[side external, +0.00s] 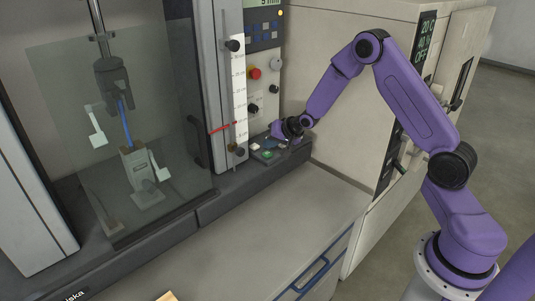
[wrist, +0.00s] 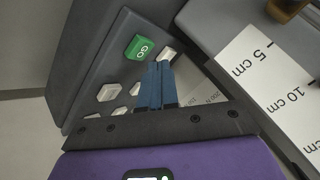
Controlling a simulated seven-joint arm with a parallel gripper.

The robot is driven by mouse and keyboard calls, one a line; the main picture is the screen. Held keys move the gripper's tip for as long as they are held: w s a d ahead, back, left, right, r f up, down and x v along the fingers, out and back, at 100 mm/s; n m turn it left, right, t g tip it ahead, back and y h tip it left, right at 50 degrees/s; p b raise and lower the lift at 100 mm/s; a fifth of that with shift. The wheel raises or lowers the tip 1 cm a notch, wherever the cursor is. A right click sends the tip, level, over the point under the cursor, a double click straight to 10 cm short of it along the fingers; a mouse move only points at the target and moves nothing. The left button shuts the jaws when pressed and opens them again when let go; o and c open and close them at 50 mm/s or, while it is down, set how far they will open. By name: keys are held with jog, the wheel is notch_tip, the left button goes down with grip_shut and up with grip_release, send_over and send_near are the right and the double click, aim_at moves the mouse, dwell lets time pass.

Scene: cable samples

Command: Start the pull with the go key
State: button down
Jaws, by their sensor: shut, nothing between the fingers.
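The green go key (wrist: 140,47), marked GO, sits on a dark sloping keypad (wrist: 98,62) in the wrist view. It also shows as a small green patch in the side view (side external: 267,154). My gripper (wrist: 159,66) is shut and empty, its two blue fingers together. In the wrist view its tips lie just below and right of the go key, close to a pale key (wrist: 168,53) beside it. I cannot tell how far above the keypad the tips are. In the side view my gripper (side external: 279,134) is over the back of the keypad.
A white scale strip (side external: 239,88) with a red pointer (side external: 222,128) stands left of the keypad. A red button (side external: 254,73) is on the panel behind. A clear guard (side external: 60,70) stands before a blue cable sample (side external: 126,125) held between clamps. The front counter (side external: 270,215) is mostly clear.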

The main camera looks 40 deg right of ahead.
aim_at(269, 155)
jog(key=shift+r, duration=2.45)
jog(key=shift+s+a+r, duration=0.1)
jog(key=shift+a, duration=0.2)
jog(key=s+a+r+n+g+y, duration=0.1)
jog(key=s+a+r+n+g, duration=0.15)
jog(key=s+a+n, duration=0.45)
jog(key=s+a+r+n+g, duration=0.2)
jog(key=s+a+r, duration=0.1)
jog(key=s+a, duration=0.75)
jog(key=s+d+r+n+g, duration=0.1)
jog(key=s+n, duration=0.4)
jog(key=s, duration=0.8)
jog(key=s+d+r+n+g+h, duration=0.1)
jog(key=s+d+n+g, duration=0.2)
jog(key=s, duration=1)
jog(key=n, duration=0.3)
jog(key=shift+s+r+h, duration=0.25)
jog(key=shift+s+h, duration=0.05)
jog(key=shift+s, duration=0.1)
